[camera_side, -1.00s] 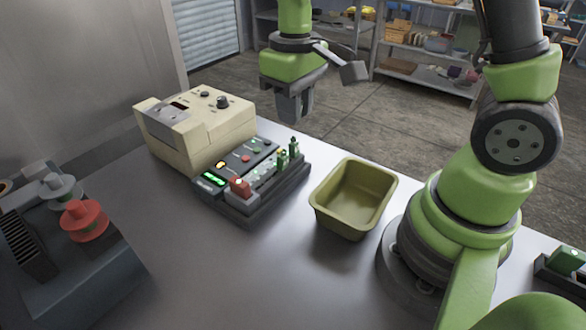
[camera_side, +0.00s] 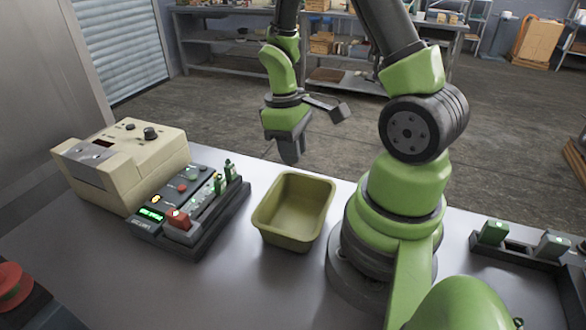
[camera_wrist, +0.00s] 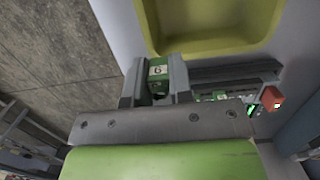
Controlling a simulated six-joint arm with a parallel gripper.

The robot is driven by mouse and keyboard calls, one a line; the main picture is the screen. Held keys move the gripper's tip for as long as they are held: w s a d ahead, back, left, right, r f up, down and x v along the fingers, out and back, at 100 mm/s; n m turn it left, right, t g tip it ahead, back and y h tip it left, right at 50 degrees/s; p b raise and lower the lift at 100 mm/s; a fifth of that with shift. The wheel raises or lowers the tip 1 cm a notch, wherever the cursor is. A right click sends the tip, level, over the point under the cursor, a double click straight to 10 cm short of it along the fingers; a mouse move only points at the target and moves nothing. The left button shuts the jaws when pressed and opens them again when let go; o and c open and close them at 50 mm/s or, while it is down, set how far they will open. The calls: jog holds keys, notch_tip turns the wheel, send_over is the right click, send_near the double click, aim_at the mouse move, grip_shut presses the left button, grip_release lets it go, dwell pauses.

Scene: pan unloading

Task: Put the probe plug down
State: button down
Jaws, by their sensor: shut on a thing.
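The probe plug (camera_wrist: 158,72) is a green block with a white label bearing a digit. In the wrist view it sits between the two grey fingers of my gripper (camera_wrist: 155,84), which is shut on it. In the side view my gripper (camera_side: 290,152) hangs fingers-down above the back edge of the bench, behind the olive pan (camera_side: 264,226). The fingers hide the plug there. The pan also shows in the wrist view (camera_wrist: 215,44), just beyond the fingertips, and looks empty in the side view.
Left of the pan stands a dark fixture (camera_side: 205,245) with green posts, a lit display and a red block (camera_side: 178,219). A black rack (camera_side: 515,252) with a green and a grey block lies at right.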

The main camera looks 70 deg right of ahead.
send_over(293, 197)
jog(key=shift+f, duration=2.15)
jog(key=shift+f, duration=0.6)
jog(key=c, duration=1)
grip_release()
jog(key=shift+s, duration=0.1)
notch_tip(293, 197, up, 13)
jog(key=w, duration=0.2)
jog(key=s+a+r+m+t, duration=0.1)
jog(key=s+a+r+t, duration=0.1)
jog(key=a+r+t, duration=0.1)
jog(key=s+a+r+m+t+y, duration=0.1)
jog(key=s+a+r+t, duration=0.1)
jog(key=a+r, duration=0.3)
jog(key=s+a+r+m+t+y, duration=0.1)
jog(key=s+a+r+m+t, duration=0.1)
jog(key=s+a+r+t, duration=0.1)
jog(key=shift+a+r+t, duration=0.4)
jog(key=shift+a+r, duration=0.4)
jog(key=shift+r, duration=0.25)
